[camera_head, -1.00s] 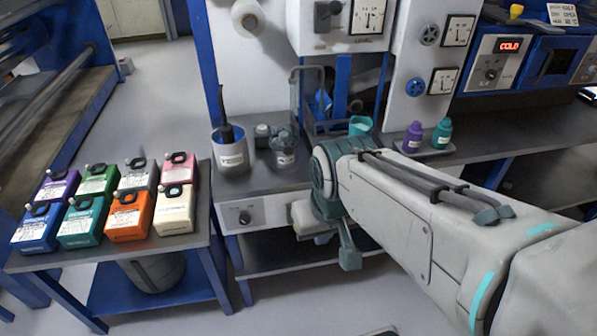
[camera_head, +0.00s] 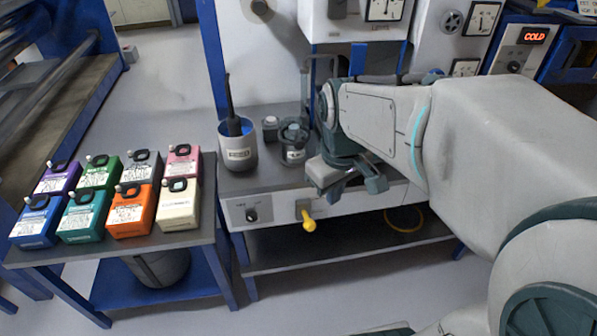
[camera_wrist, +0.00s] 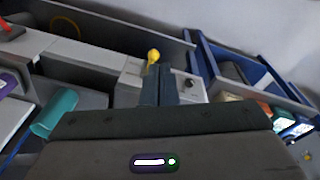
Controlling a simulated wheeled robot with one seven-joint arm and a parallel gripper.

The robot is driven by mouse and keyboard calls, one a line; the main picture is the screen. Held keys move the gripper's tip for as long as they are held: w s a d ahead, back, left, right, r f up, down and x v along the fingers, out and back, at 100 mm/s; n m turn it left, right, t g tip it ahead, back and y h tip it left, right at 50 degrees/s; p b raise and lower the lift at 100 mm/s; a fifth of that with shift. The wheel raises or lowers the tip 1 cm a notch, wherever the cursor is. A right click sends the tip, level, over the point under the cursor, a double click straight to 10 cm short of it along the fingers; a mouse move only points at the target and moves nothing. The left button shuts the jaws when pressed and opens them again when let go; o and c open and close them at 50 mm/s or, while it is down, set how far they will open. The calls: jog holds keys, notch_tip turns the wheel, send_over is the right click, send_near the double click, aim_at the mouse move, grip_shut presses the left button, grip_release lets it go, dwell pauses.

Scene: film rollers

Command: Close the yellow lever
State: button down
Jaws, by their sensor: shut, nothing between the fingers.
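The yellow lever (camera_head: 308,222) sticks out from the front panel (camera_head: 275,210) of the workbench, below the counter edge and right of a black knob. Its handle points outward and slightly down. My gripper (camera_head: 347,192) is just above and to the right of the lever, in front of the counter edge, apart from it in the head view. In the wrist view, the yellow lever (camera_wrist: 153,56) shows just beyond my shut fingertips (camera_wrist: 160,70). Whether they touch cannot be told there. The fingers hold nothing.
A grey pot (camera_head: 238,150) with a dark handled tool and a smaller lidded jar (camera_head: 293,145) stand on the counter. Several coloured canisters (camera_head: 128,212) fill the side table at left. A yellow ring (camera_head: 403,219) is under the bench. Floor in front is clear.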

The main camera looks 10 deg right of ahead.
jog(key=w+f+n+g+b, duration=0.2)
jog(key=w+f+n, duration=0.2)
jog(key=w+n, duration=0.3)
jog(key=n+g+y+b, duration=0.2)
jog(key=n+b, duration=0.1)
jog(key=n, duration=0.3)
send_over(311, 220)
jog(key=w+d, duration=0.3)
notch_tip(311, 220, down, 7)
jog(key=shift+w+f, duration=0.1)
jog(key=x, duration=1.4)
jog(key=shift+w+a+b, duration=0.2)
jog(key=shift+b, duration=0.15)
jog(key=shift+y, duration=0.3)
